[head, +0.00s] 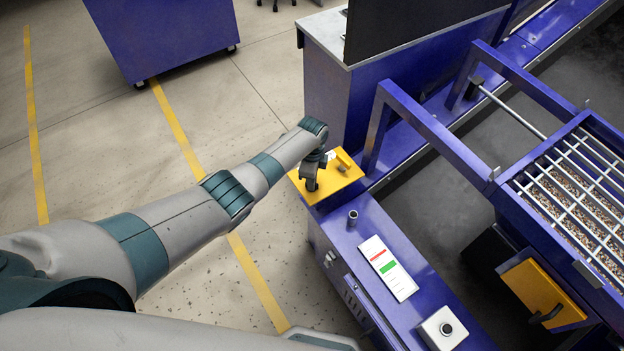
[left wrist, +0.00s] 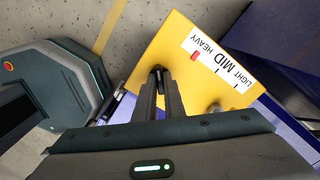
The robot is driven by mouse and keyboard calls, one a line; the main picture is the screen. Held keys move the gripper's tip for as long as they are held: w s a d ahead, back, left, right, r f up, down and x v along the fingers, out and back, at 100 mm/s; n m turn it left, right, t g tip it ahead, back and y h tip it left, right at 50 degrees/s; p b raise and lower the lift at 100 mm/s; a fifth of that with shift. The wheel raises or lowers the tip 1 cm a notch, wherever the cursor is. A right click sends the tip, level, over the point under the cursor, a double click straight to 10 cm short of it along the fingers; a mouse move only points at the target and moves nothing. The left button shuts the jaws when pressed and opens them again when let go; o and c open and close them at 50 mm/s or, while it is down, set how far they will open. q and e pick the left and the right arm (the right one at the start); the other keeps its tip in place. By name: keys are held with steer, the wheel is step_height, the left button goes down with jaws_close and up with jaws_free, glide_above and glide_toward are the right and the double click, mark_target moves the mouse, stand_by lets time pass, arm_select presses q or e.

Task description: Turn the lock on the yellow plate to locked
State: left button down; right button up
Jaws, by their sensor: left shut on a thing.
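My left gripper (head: 311,186) points down over the plate's left part. In the left wrist view its fingers (left wrist: 160,80) are shut on a small dark piece at the plate, probably the lock. The fingers hide most of it, so I cannot tell its turn. A small yellowish knob (left wrist: 215,108) stands right of the fingers. My right gripper is not in view.
A dark round post (head: 352,217), a white card with red and green bars (head: 388,267) and a grey button box (head: 442,328) are on the purple top. A grated bin (head: 580,190) is at the right. Open floor lies left.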

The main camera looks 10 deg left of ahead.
arm_select(q)
steer(key=n+p, duration=0.1)
steer(key=n, duration=0.3)
steer(key=shift+n, duration=0.3)
steer(key=n+p, duration=0.1)
steer(key=n, duration=0.3)
steer(key=shift+n, duration=0.3)
steer(key=c, duration=1.8)
jaws_free()
steer(key=shift+c, duration=0.2)
steer(key=shift+r+p, duration=0.3)
steer(key=shift+r, duration=0.5)
step_height(320, 180, up, 16)
steer(key=shift+f, duration=0.15)
